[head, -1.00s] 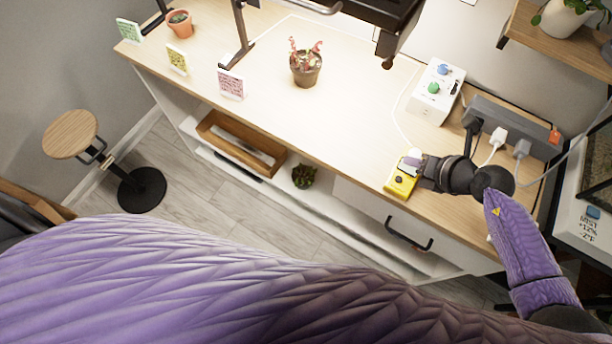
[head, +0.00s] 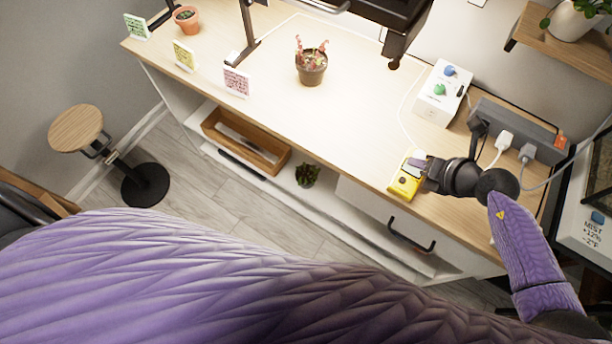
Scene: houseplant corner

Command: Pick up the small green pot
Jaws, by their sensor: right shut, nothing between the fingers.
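No pot that is clearly green shows. A small dark green plant (head: 307,174) sits on the low shelf under the desk; its container is too small and dark to tell. A dark brown pot (head: 312,74) with a reddish plant stands on the desk, and a terracotta pot (head: 187,22) with a small cactus stands at the far left. My right gripper (head: 420,167) is shut and empty at the yellow device (head: 405,183) near the desk's front edge; I cannot tell whether they touch. My left gripper is out of view.
A white box with knobs (head: 440,92) and a grey power strip (head: 520,130) with plugs and cables stand at the right. A wooden tray (head: 282,160) lies on the low shelf. A lamp post (head: 247,35) rises from the desk.

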